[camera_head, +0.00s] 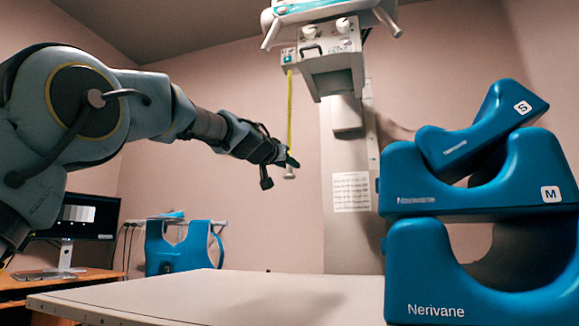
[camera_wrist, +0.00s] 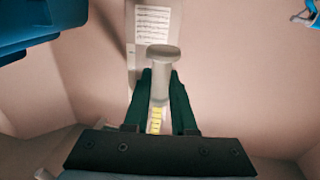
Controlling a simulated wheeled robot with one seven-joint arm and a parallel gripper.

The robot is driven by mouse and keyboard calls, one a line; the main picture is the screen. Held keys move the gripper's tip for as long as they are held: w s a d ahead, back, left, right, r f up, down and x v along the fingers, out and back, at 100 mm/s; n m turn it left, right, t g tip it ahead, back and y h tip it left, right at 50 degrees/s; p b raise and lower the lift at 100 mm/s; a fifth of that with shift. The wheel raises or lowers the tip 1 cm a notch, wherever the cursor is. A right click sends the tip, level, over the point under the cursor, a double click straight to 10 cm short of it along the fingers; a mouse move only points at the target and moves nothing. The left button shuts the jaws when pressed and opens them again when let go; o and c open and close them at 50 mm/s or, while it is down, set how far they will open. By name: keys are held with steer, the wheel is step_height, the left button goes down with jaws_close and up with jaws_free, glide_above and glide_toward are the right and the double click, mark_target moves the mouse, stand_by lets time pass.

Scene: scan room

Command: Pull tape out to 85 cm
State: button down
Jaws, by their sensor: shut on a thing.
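The yellow tape (camera_head: 289,112) hangs down from a small housing (camera_head: 289,57) on the left side of the X-ray tube head. Its lower end is at a pale knob-like pull (camera_head: 290,173). My gripper (camera_head: 286,160) is shut on this pull. In the wrist view the pull (camera_wrist: 162,55) stands between the two dark fingers (camera_wrist: 160,100), with a short piece of yellow tape (camera_wrist: 155,120) behind it. The tape looks straight and near vertical. Its scale marks are too small to read.
The tube head (camera_head: 333,65) hangs above, in front of a column with a printed sheet (camera_head: 351,192). A pale table top (camera_head: 200,298) lies below. Blue foam supports (camera_head: 440,265) are stacked at right. A monitor (camera_head: 85,217) and blue aprons (camera_head: 178,250) stand at left.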

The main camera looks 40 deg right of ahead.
step_height(320, 180, down, 24)
steer(key=b, duration=2.1)
steer(key=c, duration=0.7)
jaws_free()
steer(key=shift+r, duration=0.15)
steer(key=shift+b+v, duration=2.75)
steer(key=shift+v, duration=2.65)
steer(key=shift+a, duration=0.15)
